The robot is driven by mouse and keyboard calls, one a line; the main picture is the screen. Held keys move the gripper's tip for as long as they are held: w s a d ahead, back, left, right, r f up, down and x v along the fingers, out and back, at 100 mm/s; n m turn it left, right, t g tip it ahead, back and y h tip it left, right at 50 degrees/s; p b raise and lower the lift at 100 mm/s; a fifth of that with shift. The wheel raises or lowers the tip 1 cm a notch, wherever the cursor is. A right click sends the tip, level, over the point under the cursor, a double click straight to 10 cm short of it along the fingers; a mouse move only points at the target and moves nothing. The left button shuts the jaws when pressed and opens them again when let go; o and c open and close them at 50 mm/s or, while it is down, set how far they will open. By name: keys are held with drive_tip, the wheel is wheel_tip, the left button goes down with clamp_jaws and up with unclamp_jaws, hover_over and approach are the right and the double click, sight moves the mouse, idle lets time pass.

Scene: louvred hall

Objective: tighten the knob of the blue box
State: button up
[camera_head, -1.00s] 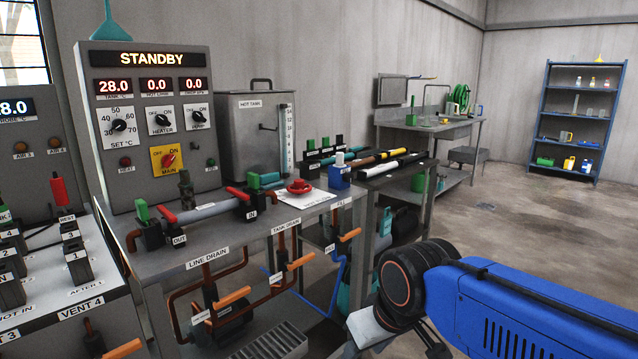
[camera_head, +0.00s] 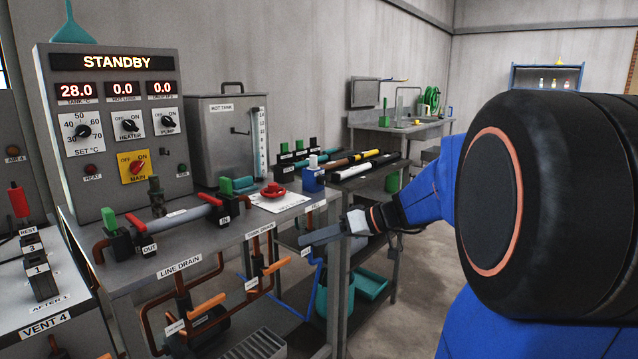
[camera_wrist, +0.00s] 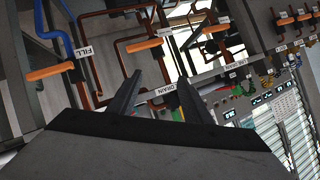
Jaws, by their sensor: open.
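The small blue box (camera_head: 314,181) stands on the right end of the grey bench, beside a white sheet. A pale knob (camera_head: 313,161) stands upright on its top; how tight it is cannot be told. My gripper (camera_head: 303,242) is in front of the bench's right end, lower in the picture than the box and apart from it. In the wrist view its two dark fingers (camera_wrist: 158,88) are spread with nothing between them. I cannot make out the blue box in the wrist view.
A red handwheel (camera_head: 273,190) sits on the white sheet left of the box. Orange-handled valves (camera_head: 207,307) and pipes are under the bench front. A rack of rods (camera_head: 352,168) lies behind the box. Open floor (camera_head: 425,275) is at the right.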

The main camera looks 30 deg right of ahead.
drive_tip(key=w+d+r+t, duration=0.3)
drive_tip(key=w+d, duration=0.1)
drive_tip(key=d, duration=0.5)
drive_tip(key=t+h, duration=0.2)
drive_tip(key=t, duration=0.3)
approach(325, 180)
drive_tip(key=x, duration=0.8)
drive_tip(key=shift+a, duration=0.1)
drive_tip(key=c, duration=1.1)
drive_tip(key=shift+o, duration=0.2)
